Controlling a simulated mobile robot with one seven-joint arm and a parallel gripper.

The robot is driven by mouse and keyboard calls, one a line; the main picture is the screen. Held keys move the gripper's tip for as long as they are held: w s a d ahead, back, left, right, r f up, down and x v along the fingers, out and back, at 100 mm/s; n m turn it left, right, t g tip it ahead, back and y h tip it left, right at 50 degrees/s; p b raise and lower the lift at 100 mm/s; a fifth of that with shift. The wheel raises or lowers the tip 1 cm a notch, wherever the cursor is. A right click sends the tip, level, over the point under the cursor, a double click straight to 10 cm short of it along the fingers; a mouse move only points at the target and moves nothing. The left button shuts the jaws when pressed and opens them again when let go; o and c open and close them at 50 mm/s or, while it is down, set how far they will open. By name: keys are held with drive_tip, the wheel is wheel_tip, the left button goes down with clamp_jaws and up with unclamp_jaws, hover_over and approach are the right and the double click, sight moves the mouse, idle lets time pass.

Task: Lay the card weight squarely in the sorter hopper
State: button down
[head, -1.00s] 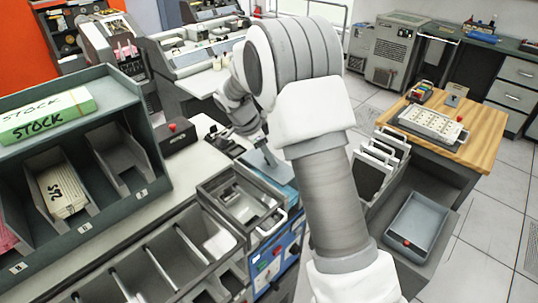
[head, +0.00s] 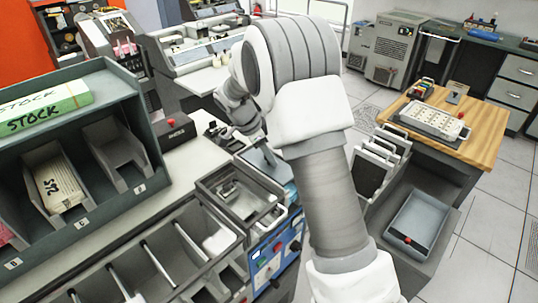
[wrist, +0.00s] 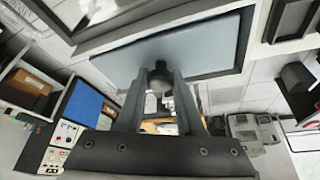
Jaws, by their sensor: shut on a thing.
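The card weight is a flat grey-blue plate (wrist: 205,45) with a dark round knob (wrist: 159,78) in the wrist view. My gripper (wrist: 160,82) is shut on the knob, with one finger on each side. In the head view my gripper (head: 248,132) hangs over the counter, partly hidden by my arm. A grey plate (head: 264,160), apparently the weight, shows tilted just below it. An open grey metal bin (head: 202,187), which looks like the sorter hopper, is just left of and in front of the plate. The weight appears outside the bin; its height above the surface cannot be told.
The blue control panel (head: 274,252) is below the bin. Long divided pockets (head: 130,262) run along the front left. A dark shelf (head: 150,120) with card bins stands at left. A wooden table (head: 480,125) is at right, with a grey tray (head: 425,218) lower down.

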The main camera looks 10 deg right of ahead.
sight(265, 164)
drive_tip(key=shift+f+b, duration=2.9)
drive_tip(key=shift+f, duration=0.05)
drive_tip(key=shift+c, duration=2.3)
unclamp_jaws()
drive_tip(key=v, duration=1.7)
drive_tip(key=shift+r, duration=0.25)
drive_tip(key=shift+a, duration=0.1)
